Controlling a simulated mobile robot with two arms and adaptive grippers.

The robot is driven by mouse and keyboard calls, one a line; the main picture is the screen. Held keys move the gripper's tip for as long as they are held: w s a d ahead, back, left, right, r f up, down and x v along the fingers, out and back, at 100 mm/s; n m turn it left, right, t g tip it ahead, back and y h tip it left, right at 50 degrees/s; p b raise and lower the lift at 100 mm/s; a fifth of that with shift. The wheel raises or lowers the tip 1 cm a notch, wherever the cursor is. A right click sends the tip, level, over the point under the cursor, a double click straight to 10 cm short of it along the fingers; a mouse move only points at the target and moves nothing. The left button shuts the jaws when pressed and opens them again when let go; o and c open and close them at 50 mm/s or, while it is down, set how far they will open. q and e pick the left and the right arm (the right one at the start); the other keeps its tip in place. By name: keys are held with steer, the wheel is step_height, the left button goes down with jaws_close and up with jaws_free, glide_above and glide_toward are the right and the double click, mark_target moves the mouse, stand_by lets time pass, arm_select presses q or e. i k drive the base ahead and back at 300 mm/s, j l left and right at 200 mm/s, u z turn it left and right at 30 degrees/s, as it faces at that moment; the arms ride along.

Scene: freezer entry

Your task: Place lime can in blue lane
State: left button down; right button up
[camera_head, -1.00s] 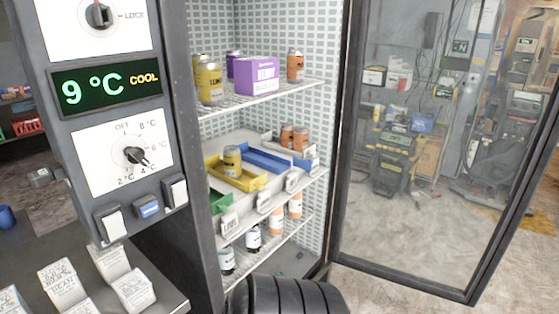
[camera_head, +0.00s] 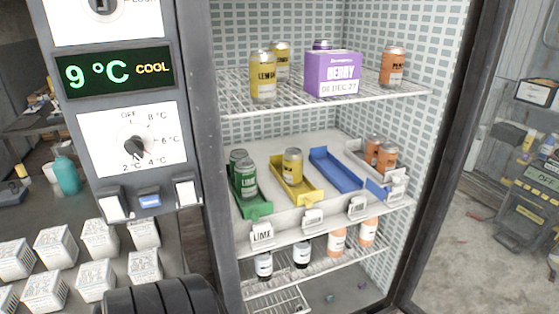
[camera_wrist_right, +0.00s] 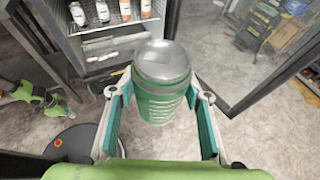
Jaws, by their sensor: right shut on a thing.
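In the right wrist view my right gripper (camera_wrist_right: 160,98) is shut on a green can with a silver top, the lime can (camera_wrist_right: 162,82). Its teal-padded fingers press on both sides, and the can is in the air over the floor, outside the cabinet. The blue lane (camera_head: 335,170) lies on the middle shelf in the head view, with no can in it. It sits between the yellow lane (camera_head: 306,194) and an end lane with orange cans (camera_head: 380,153). Neither gripper shows in the head view, and my left gripper is in no view.
The green lane (camera_head: 256,210) holds lime cans (camera_head: 246,180); the yellow lane holds a lemon can (camera_head: 292,165). Above is a wire shelf (camera_head: 350,98) with cans and a purple berry box (camera_head: 332,74). The glass door (camera_head: 470,150) stands open at right. A control panel (camera_head: 130,140) borders the left.

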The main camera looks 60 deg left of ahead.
mark_target(334, 173)
steer(key=i+u, duration=0.15)
steer(key=u, duration=0.3)
steer(key=i+u, duration=0.1)
steer(key=u, duration=0.4)
steer(key=i+l+u, duration=0.1)
steer(key=u, duration=0.35)
steer(key=i+l+u, duration=0.1)
steer(key=u, duration=0.4)
